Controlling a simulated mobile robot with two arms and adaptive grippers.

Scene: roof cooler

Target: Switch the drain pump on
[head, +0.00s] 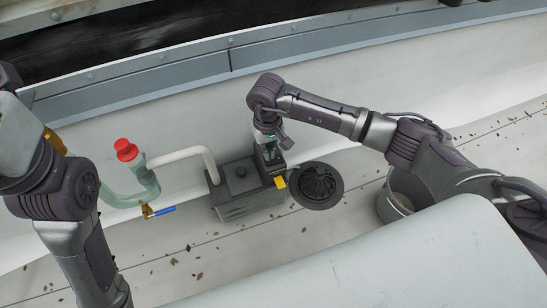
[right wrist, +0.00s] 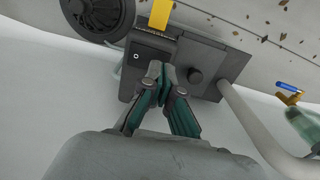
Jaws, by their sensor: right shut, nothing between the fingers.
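The drain pump (head: 245,205) is a dark grey box on the pale floor, left of a round drain grate. It also shows in the right wrist view (right wrist: 205,55), with a round knob on its lid. On its right end is a dark switch housing, whose face with a white "O" mark shows in the right wrist view (right wrist: 135,57). My right gripper (head: 268,148) is at this housing from above. In the right wrist view its fingertips (right wrist: 160,72) are together and empty, in front of the housing; whether they touch is unclear. The left gripper is out of the picture.
A yellow tab (head: 280,182) sticks out by the pump. The drain grate (head: 317,185) is right of it. A white pipe (head: 185,154), a red cap (head: 125,149) and a blue-handled valve (head: 160,211) stand left. A grey bucket (head: 386,207) is at right. Dry leaves litter the floor.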

